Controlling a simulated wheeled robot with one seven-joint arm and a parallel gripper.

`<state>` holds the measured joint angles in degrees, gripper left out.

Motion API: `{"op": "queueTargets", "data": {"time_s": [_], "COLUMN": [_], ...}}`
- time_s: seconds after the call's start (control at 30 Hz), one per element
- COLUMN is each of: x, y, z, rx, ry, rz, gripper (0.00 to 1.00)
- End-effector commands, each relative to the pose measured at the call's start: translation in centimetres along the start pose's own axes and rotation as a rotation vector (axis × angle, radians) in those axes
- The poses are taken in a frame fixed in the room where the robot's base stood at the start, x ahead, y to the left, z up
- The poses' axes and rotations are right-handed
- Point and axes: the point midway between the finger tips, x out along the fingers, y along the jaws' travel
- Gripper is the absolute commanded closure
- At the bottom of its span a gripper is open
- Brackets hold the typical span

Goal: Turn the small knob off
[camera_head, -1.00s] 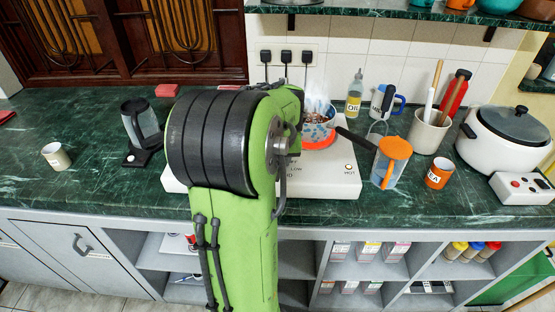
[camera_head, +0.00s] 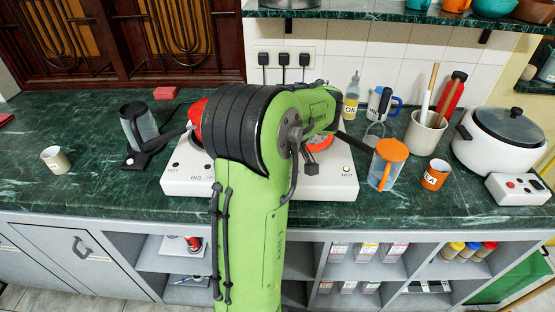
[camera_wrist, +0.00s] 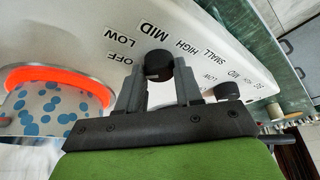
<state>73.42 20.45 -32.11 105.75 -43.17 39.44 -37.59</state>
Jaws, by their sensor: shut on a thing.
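The small knob (camera_wrist: 158,64) is black and round, on the white stove front; it stands among the labels OFF, LOW, MID, HIGH and SMALL in the wrist view. My gripper (camera_wrist: 157,80) is shut on it, with one finger on each side. Which mark the knob points to is unclear. A second black knob (camera_wrist: 227,91) is just right of the right finger. The white stove (camera_head: 330,185) is partly behind my arm in the head view, which hides the gripper and knobs. Its right burner (camera_head: 318,142) is orange-red; the wrist view shows a glowing ring (camera_wrist: 55,75).
A blue-spotted pot (camera_wrist: 45,105) is by the glowing ring. A red pan (camera_head: 195,112) is at the stove's left. The counter's left front is mostly clear.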

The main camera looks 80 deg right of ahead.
Motion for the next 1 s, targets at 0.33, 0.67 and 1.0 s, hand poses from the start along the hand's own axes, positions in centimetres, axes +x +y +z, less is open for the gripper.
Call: {"op": "queueTargets", "data": {"time_s": [0.33,0.67,1.0], "x": [0.04,0.05,-0.76], "y": [0.00,-0.01,0.05], "z": [0.04,0.03,-0.04], "rx": [-0.017,-0.016,-0.015], "ry": [-0.001,-0.001,0.000], "rz": [-0.008,-0.008,-0.006], "gripper": [0.95,0.41,0.41]}}
